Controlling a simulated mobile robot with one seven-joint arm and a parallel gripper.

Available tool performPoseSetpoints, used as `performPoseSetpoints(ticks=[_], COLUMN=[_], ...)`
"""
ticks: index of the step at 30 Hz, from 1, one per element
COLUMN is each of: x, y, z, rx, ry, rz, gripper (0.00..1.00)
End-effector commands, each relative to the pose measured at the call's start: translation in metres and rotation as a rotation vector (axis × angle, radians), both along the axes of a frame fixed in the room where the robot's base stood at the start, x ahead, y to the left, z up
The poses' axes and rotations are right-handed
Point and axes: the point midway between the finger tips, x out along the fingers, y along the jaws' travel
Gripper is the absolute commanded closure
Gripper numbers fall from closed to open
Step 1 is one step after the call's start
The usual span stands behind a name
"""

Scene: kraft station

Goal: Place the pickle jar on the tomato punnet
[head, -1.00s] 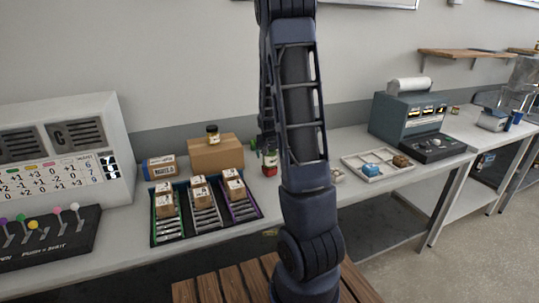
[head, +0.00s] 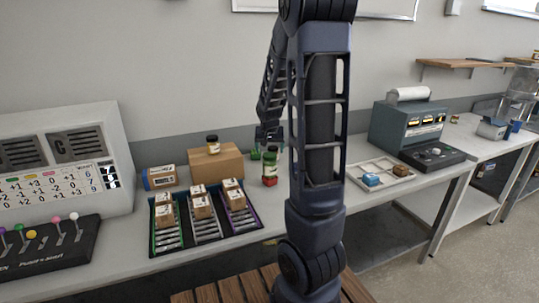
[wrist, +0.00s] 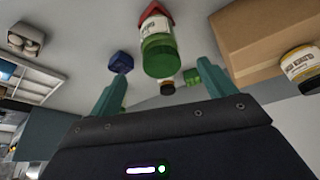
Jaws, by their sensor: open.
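The pickle jar (head: 270,165), green with a white label, stands upright on the red tomato punnet (head: 269,182) on the bench, right of the cardboard box. In the wrist view the jar (wrist: 158,45) shows with its green lid toward me, and the red punnet (wrist: 157,12) shows behind its base. My gripper (head: 269,143) is open and empty, just above and behind the jar in the head view. In the wrist view its two fingers (wrist: 155,92) are spread wide, with the jar beyond their tips and apart from them.
A cardboard box (head: 216,165) with a dark-lidded jar (head: 212,144) on it stands close left. A sorting rack (head: 206,228) with small cartons is in front. A white divided tray (head: 381,174) lies to the right. The wrist view shows a blue object (wrist: 121,62) near one finger.

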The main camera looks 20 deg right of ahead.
Motion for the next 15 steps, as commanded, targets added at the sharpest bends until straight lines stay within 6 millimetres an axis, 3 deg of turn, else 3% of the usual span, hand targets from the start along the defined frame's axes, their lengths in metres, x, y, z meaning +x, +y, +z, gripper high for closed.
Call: performPoseSetpoints(ticks=[10, 15], x=[-0.011, -0.038], y=[0.004, 0.016], z=[0.021, 0.045], rx=[0.004, 0.024], ry=[-0.001, -0.006], rz=[0.006, 0.041], gripper=[0.17, 0.17])
